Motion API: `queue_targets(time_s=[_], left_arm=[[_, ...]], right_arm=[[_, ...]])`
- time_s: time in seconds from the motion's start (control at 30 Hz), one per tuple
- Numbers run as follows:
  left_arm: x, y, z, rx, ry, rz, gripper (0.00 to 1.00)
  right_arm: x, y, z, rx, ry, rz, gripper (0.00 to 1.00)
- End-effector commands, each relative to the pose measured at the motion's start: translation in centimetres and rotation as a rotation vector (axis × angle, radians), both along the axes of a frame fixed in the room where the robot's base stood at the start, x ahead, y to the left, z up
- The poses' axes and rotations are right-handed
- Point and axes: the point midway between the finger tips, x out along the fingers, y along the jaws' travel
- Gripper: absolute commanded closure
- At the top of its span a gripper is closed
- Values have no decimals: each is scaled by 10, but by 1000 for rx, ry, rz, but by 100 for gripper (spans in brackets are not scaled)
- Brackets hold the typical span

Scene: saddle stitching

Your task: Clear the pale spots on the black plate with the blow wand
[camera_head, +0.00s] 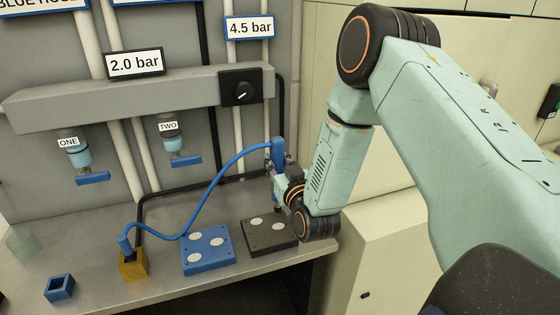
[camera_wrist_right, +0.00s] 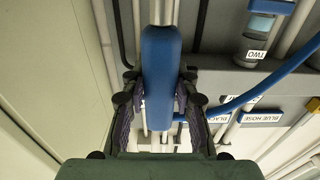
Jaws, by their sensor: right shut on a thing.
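The black plate (camera_head: 268,239) lies on the grey bench near its right front edge, with a few pale round spots on its top. The blow wand (camera_head: 277,150) is blue, with a blue hose at its upper end. My right gripper (camera_head: 280,165) is shut on the wand and holds it roughly upright, above and behind the plate's right side. In the right wrist view, the wand's blue handle (camera_wrist_right: 160,75) sits between the two fingers of the right gripper (camera_wrist_right: 160,95). The gripper and wrist partly hide the wand's lower end. My left gripper is out of view.
A blue plate (camera_head: 208,258) with several pale spots lies left of the black plate. The hose (camera_head: 205,200) runs down to a yellow block (camera_head: 134,268). A grey rail (camera_head: 150,98) with a dial (camera_head: 240,87) and two valves is above.

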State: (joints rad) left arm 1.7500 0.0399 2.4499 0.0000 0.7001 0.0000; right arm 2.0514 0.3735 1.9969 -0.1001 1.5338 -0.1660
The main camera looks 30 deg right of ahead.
Motion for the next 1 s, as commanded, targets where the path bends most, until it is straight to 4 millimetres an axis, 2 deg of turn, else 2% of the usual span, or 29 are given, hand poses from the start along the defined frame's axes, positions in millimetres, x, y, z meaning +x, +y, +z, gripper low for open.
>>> queue_targets(time_s=[0.53, 1.0], left_arm=[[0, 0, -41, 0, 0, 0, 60], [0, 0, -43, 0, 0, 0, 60]], right_arm=[[1, -3, -47, 0, -1, -1, 100], [1, -4, -50, 0, -2, -1, 100]])
